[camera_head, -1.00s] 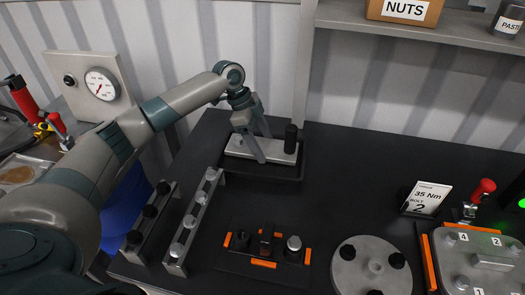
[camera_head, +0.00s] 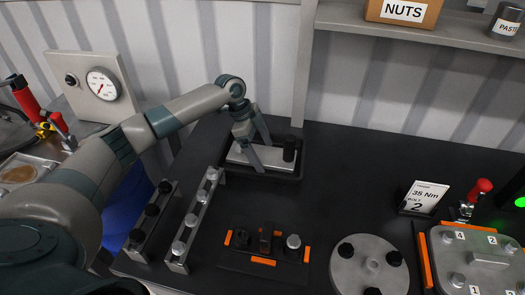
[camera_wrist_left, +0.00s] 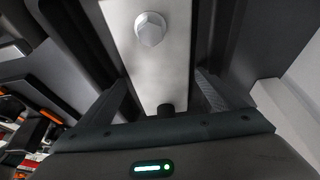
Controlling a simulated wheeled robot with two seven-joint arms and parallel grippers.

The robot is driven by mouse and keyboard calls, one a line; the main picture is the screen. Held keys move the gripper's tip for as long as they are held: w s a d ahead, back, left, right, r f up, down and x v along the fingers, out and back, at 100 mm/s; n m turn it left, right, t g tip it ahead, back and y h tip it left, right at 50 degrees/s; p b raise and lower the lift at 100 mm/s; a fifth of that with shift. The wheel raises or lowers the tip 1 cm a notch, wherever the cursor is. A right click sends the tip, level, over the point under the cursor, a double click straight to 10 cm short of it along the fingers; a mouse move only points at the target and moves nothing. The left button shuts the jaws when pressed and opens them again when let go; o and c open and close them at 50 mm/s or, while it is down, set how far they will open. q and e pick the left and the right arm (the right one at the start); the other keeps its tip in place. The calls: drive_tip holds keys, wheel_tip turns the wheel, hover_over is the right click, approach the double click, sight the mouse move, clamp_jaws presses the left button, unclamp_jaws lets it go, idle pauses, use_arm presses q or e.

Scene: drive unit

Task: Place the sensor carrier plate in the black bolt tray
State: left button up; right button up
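The sensor carrier plate (camera_head: 240,154) is a flat light-grey bar with a black cylinder (camera_head: 289,148) at its right end. It lies level inside the walls of the black bolt tray (camera_head: 292,176). My left gripper (camera_head: 265,158) reaches down over it, one finger at its far long side and one at its near side. In the left wrist view the plate (camera_wrist_left: 160,75) runs between the fingers, with a hex bolt head (camera_wrist_left: 150,28) on top. Whether the plate touches the tray floor is hidden. My right gripper is not in view.
In front of the tray are a bolt rail (camera_head: 198,215), an orange-marked fixture (camera_head: 264,262) and a round flange plate (camera_head: 352,272). A torque sign (camera_head: 424,198) and a numbered housing (camera_head: 470,260) stand at the right. The tabletop right of the tray is clear.

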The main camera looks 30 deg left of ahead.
use_arm(q)
drive_tip(key=shift+r, duration=0.1)
drive_tip(key=b+v, duration=0.2)
drive_tip(key=v, duration=1)
drive_tip(key=shift+b, duration=0.4)
drive_tip(key=shift+s, duration=0.2)
